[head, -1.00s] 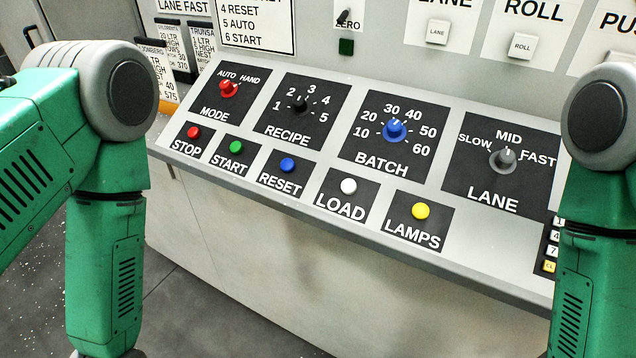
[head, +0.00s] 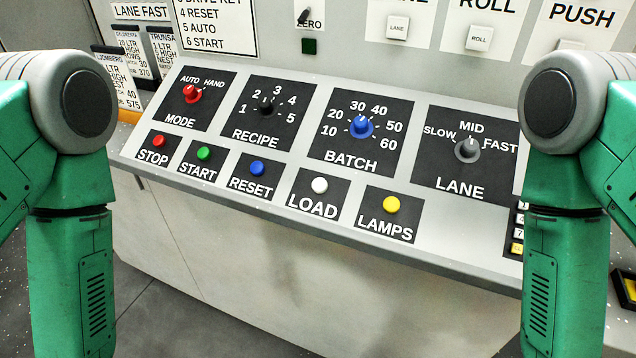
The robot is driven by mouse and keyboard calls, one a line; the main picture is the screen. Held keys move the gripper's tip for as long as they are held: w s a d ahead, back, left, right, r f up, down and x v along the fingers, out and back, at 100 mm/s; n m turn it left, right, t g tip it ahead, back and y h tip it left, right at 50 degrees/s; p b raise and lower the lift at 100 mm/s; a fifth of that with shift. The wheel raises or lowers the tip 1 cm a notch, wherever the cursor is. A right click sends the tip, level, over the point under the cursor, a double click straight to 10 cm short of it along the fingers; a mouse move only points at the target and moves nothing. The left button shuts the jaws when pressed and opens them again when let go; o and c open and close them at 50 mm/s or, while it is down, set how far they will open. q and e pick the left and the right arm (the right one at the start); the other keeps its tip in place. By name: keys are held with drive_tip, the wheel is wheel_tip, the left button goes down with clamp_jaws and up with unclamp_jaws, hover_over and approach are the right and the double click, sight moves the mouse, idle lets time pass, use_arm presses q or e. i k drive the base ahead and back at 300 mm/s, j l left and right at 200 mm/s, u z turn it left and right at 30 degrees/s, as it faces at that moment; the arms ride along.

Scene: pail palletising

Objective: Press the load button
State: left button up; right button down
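The load button is a round white button (head: 319,185) on a black plate marked LOAD (head: 313,208), in the lower row of the sloping grey console. It sits between the blue RESET button (head: 257,168) and the yellow LAMPS button (head: 391,204). My two green arms hang at the left and right sides of the head view. Both grippers are below the picture and out of view. Nothing covers the load button.
A red STOP button (head: 159,141) and green START button (head: 204,153) share the row. Above are the MODE (head: 192,94), RECIPE (head: 265,106), BATCH (head: 360,127) and LANE (head: 467,149) knobs. A keypad (head: 517,234) is by my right arm. Space before the console looks clear.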

sight(319, 185)
drive_tip(key=j+z, duration=0.25)
drive_tip(key=j, duration=0.45)
drive_tip(key=j+z, duration=0.3)
drive_tip(key=j, duration=0.4)
drive_tip(key=k+j+z, duration=0.1)
drive_tip(key=j+z, duration=0.15)
drive_tip(key=j, duration=0.4)
